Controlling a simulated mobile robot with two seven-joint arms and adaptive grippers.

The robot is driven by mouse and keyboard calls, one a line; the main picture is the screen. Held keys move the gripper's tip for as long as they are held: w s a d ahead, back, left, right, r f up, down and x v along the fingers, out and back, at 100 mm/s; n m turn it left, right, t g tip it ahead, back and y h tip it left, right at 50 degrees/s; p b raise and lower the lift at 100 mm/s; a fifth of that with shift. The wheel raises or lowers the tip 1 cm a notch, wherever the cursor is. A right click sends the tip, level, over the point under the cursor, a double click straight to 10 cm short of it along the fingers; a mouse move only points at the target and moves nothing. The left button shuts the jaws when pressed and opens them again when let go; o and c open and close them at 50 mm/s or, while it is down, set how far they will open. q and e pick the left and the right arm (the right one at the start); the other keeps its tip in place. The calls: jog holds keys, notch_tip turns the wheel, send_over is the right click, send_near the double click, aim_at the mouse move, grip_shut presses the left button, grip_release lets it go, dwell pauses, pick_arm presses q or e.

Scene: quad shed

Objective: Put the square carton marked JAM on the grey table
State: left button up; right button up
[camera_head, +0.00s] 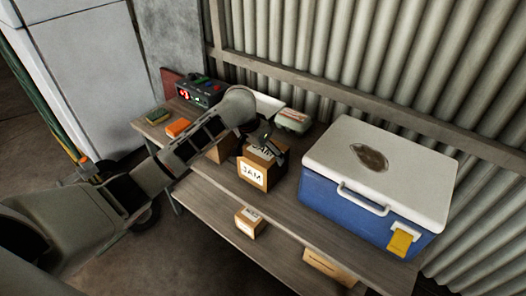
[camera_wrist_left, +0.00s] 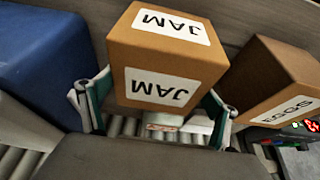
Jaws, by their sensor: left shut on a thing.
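The square brown carton marked JAM (camera_head: 254,174) is at the bench's front edge in the head view, with white labels on its top and front. My left gripper (camera_head: 265,143) is shut on it from behind and above. In the left wrist view the JAM carton (camera_wrist_left: 165,60) sits between the two fingers of my left gripper (camera_wrist_left: 150,108), its lettering upside down. I cannot tell whether its underside touches the bench. The wooden bench (camera_head: 288,222) has a greyish top; no separate grey table can be made out. My right gripper is out of view.
A blue cooler with a white lid (camera_head: 375,185) stands right of the carton. Another brown carton (camera_wrist_left: 280,80) is close on the other side. A lower shelf holds small cartons (camera_head: 250,222).

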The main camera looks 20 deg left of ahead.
pick_arm(q)
jog(key=o, duration=1.9)
jog(key=shift+r, duration=0.1)
jog(key=v, duration=1.1)
jog(key=shift+r, duration=0.25)
jog(key=shift+s+r, duration=0.15)
jog(key=shift+r, duration=0.05)
jog(key=shift+s, duration=0.1)
